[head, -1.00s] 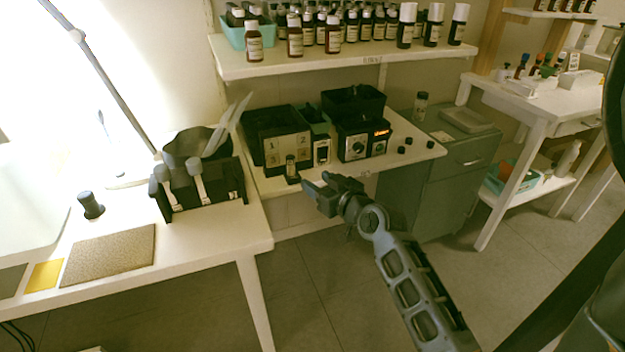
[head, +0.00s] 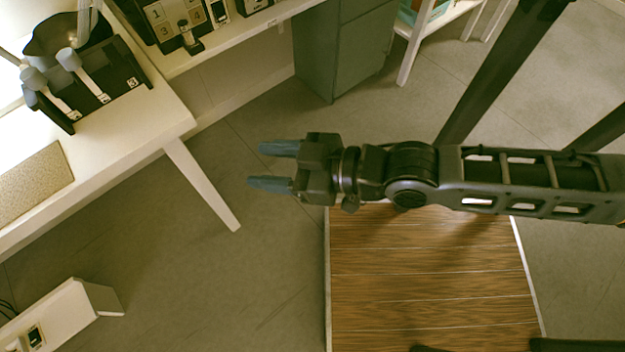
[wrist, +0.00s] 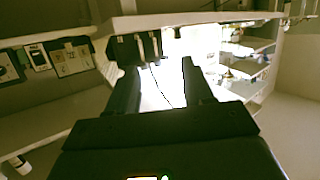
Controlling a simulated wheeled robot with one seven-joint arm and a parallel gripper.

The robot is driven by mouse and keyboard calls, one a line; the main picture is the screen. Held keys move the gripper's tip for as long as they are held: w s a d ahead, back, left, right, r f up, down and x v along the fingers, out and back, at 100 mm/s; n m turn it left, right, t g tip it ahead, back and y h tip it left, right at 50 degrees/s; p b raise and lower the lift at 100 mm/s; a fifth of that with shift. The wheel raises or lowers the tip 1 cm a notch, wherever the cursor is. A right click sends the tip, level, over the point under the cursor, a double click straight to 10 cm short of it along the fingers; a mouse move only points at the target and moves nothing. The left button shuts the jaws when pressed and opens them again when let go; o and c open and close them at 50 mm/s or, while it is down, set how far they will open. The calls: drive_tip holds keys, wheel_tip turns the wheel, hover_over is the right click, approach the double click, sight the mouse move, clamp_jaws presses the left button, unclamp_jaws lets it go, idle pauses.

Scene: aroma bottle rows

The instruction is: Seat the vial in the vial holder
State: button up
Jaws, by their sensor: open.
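A small vial (head: 184,26) with a dark base around its lower end stands at the shelf's front edge, before the numbered box, in the head view. It looks upright; I cannot tell whether that base is the vial holder or how deep the vial sits. My gripper (head: 257,166) is over open floor, well below and right of the vial in the picture. Its two fingers are apart with nothing between them. The wrist view shows the gripper (wrist: 160,85) open too, facing bright furniture.
A black rack (head: 95,85) with grey-headed tools stands on the white table (head: 150,122) at left. The black numbered box (head: 165,22) is on the shelf. A grey cabinet (head: 340,50) stands right of it. A white box (head: 65,315) is at lower left. Floor around the gripper is clear.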

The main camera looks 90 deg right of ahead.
drive_tip(key=s+a+r+n+y, duration=0.2)
drive_tip(key=s+a+r+y, duration=0.1)
drive_tip(key=s+a+r, duration=0.2)
drive_tip(key=shift+s+a+r, duration=0.25)
drive_tip(key=shift+s+a, duration=0.45)
drive_tip(key=shift+a, duration=0.05)
